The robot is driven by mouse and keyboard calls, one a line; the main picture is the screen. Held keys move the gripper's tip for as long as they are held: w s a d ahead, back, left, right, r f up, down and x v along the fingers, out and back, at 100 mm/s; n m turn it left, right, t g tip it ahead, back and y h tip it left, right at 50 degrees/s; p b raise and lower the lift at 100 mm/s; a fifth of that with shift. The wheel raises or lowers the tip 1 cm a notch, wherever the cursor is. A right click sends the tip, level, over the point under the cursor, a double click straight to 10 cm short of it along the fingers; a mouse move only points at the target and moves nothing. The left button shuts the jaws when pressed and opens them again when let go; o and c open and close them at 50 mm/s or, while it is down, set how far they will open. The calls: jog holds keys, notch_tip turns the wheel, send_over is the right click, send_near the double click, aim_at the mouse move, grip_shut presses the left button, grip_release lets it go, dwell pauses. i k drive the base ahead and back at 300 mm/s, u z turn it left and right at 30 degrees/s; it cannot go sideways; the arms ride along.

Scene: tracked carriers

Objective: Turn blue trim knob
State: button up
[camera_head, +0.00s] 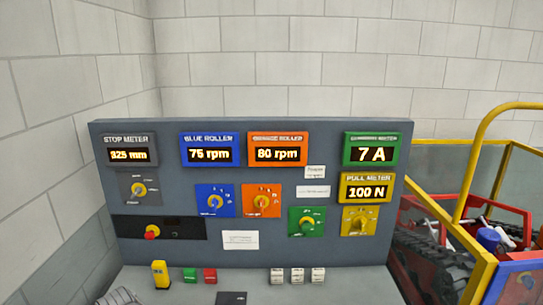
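The knob's exact pointer direction is too small to tell. Nothing covers the knob. My gripper is not in view.
Similar knobs sit on orange (261,202), green (307,224), yellow (360,221) and grey (139,189) plates. A red knob (152,232) is lower left. Buttons (210,275) line the ledge below. A tracked carrier (450,250) with yellow rails stands at right.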

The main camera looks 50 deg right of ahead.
aim_at(215, 202)
jog(key=z, duration=1.6)
